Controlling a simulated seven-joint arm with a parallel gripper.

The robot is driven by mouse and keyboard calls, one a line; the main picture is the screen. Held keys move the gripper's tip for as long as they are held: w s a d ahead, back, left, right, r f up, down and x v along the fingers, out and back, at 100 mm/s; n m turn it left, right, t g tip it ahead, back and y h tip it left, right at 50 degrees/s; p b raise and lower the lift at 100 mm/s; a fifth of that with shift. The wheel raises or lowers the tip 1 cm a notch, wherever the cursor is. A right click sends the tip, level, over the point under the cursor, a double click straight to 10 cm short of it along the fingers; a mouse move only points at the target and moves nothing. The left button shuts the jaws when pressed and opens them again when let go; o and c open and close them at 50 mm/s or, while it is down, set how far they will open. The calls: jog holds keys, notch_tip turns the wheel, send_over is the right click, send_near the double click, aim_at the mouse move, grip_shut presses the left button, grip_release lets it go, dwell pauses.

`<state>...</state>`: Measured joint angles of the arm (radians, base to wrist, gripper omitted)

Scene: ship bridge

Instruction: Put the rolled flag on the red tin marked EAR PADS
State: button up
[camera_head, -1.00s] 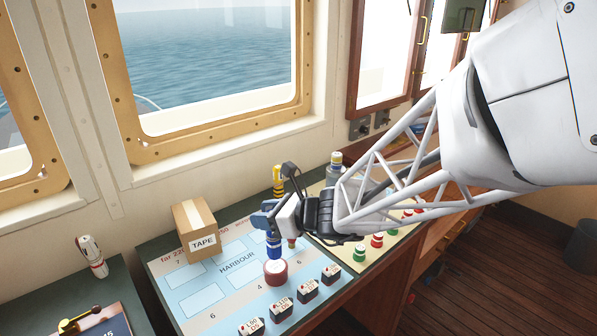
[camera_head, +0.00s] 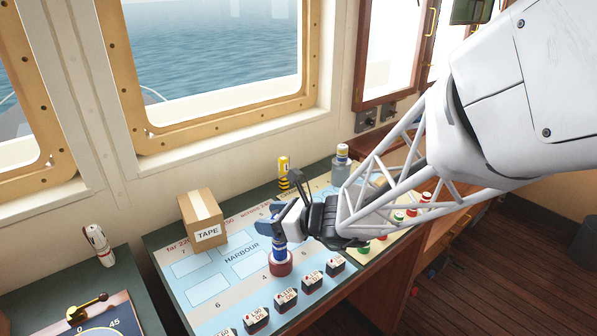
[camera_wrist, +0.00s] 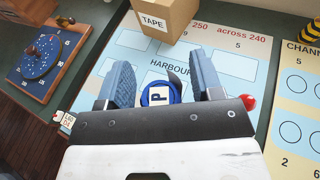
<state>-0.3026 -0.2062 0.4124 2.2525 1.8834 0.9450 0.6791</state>
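The rolled flag (camera_head: 279,249) is a blue upright roll with a white band. In the wrist view its round blue end with a white "P" patch (camera_wrist: 158,96) faces up. It stands upright on a round red tin (camera_head: 280,266) on the blue chart in the head view. I cannot read any marking on the tin. My gripper (camera_head: 274,219) is just above the flag. In the wrist view its blue-grey fingers (camera_wrist: 164,80) are spread on either side of the flag's end, with gaps showing on both sides. The tin is hidden in the wrist view.
A TAPE box (camera_head: 204,222) stands to the left behind. Several small labelled blocks (camera_head: 285,300) line the chart's front edge. A yellow-and-black striped item (camera_head: 284,175) and a clear bottle (camera_head: 341,168) stand behind. A small red thing (camera_wrist: 248,102) shows right of my gripper.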

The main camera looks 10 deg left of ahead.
jog(key=shift+r, duration=0.15)
jog(key=shift+d+r, duration=0.15)
jog(key=shift+d, duration=0.15)
jog(key=shift+v, duration=5.65)
jog(key=s+d+r+n+h, duration=0.1)
jog(key=s+d+n+h, duration=0.3)
jog(key=s+d+n, duration=0.2)
jog(key=s+d+r+n+g+h, duration=0.1)
jog(key=s+d+n+h, duration=0.4)
jog(key=s+d+n, duration=0.1)
jog(key=s+d+r+n+g+h, duration=0.1)
jog(key=s+d+n+h, duration=0.4)
jog(key=d+n, duration=0.3)
jog(key=shift+s+r+n, duration=0.1)
jog(key=shift+s+n, duration=0.45)
jog(key=shift+n, duration=0.25)
